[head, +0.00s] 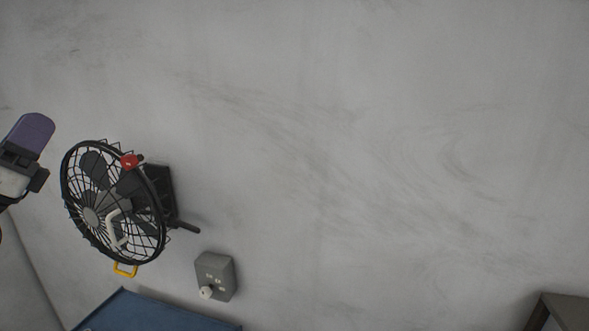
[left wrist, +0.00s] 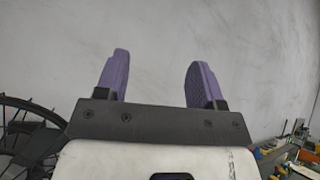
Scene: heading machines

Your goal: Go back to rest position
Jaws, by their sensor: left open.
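My left gripper (head: 36,135) shows at the left edge of the head view, to the left of a wall fan and apart from it in the picture. In the left wrist view its two purple fingers (left wrist: 158,82) stand wide apart with nothing between them, in front of bare grey wall. The black caged fan (head: 115,203) has a red part on top, a white handle-like piece in front and a yellow loop below. Part of a round black cage (left wrist: 25,135) also shows at the left of the wrist view. My right gripper is not in view.
A grey control box (head: 215,276) with a white knob is on the wall, right of the fan. A blue surface (head: 155,314) lies below it. A dark grey edge (head: 562,312) is at bottom right. Several coloured items (left wrist: 290,155) show at lower right of the wrist view. The wall's middle is clear.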

